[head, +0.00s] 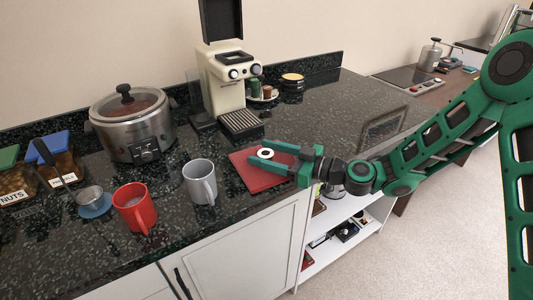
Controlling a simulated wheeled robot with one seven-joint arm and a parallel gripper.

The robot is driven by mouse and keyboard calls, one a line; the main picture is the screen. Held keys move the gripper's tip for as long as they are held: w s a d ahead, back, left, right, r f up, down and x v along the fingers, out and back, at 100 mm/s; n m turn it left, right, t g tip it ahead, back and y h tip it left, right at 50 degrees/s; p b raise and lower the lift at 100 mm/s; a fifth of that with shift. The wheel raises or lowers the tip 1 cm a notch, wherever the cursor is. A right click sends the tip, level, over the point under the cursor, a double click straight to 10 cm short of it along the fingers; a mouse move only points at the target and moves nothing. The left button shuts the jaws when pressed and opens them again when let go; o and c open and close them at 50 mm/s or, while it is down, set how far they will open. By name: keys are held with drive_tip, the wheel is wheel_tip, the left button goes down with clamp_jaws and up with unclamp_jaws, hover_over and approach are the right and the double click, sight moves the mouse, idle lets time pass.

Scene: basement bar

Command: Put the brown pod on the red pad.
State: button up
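The red pad (243,176) lies flat on the dark counter, near its front edge. My gripper (265,154) reaches over the pad from the right, its two fingers spread apart and pointing left. A small round piece with a white top and a dark centre (265,153) is between the fingertips, over or on the pad. It looks like a pod seen from above, but its side colour is hidden. I cannot tell whether the fingers touch it or whether it rests on the pad. Small green and brownish pods (267,91) stand on a saucer behind, beside the coffee machine.
A cream coffee machine (228,85) stands behind the pad. A grey mug (200,181), a red mug (134,208) and a slow cooker (134,126) stand to the left. A white cabinet (237,255) is below. The counter (330,110) behind my arm has free room.

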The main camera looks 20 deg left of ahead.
drive_tip(key=d, duration=0.4)
drive_tip(key=s+d, duration=0.1)
drive_tip(key=d, duration=0.3)
drive_tip(key=s+d, duration=0.1)
drive_tip(key=d, duration=0.3)
drive_tip(key=shift+r, duration=0.35)
drive_tip(key=shift+a, duration=0.1)
